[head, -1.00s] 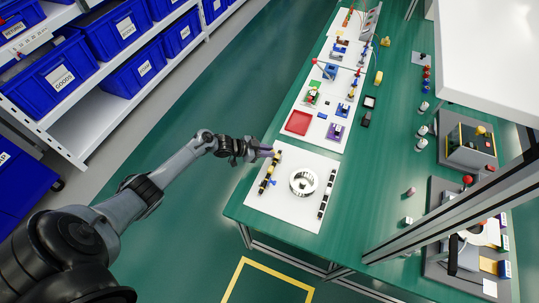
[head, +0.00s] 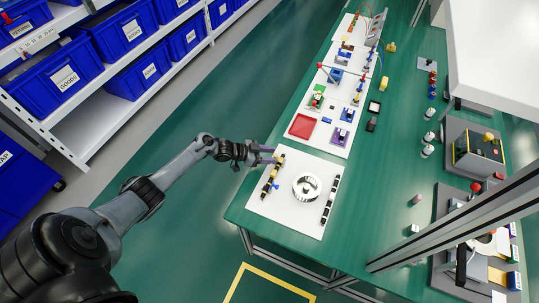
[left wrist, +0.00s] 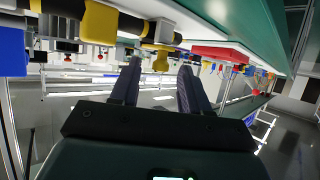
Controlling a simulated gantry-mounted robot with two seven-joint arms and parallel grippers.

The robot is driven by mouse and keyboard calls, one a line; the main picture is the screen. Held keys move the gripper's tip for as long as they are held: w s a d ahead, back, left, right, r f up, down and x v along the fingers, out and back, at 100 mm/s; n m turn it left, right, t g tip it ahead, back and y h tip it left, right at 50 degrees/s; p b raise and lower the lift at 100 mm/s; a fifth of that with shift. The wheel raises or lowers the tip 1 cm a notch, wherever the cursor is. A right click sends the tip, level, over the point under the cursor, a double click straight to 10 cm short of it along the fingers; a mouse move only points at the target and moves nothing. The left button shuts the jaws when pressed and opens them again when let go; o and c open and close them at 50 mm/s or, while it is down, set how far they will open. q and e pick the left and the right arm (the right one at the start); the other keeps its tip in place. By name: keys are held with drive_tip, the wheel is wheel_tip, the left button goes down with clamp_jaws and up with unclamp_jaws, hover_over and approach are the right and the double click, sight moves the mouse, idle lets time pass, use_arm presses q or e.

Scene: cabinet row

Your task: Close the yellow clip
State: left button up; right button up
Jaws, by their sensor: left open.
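A dark rod (head: 266,187) with yellow parts lies along the left side of a white board (head: 290,220). A yellow clip (head: 278,162) is at its far end. In the left wrist view, yellow pieces show on the dark rod at the top: a large one (left wrist: 100,22) and a smaller one (left wrist: 162,34) hanging down. I cannot tell whether the clip is open or closed. My left gripper (head: 270,156) is beside the rod's far end. In the left wrist view its two fingers (left wrist: 158,88) are apart with nothing between them. My right gripper is out of view.
A white ring-shaped part (head: 307,186) and a second dark rod (head: 330,200) are on the same board. A blue piece (left wrist: 12,48) is by the first rod. A red tray (head: 301,126) and several small parts lie beyond. The floor left of the table is clear.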

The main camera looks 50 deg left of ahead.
use_arm(q)
drive_tip(key=p+v, duration=0.2)
drive_tip(key=v, duration=0.8)
drive_tip(key=shift+s+a, duration=0.25)
drive_tip(key=shift+s, duration=0.05)
drive_tip(key=shift+r, duration=0.25)
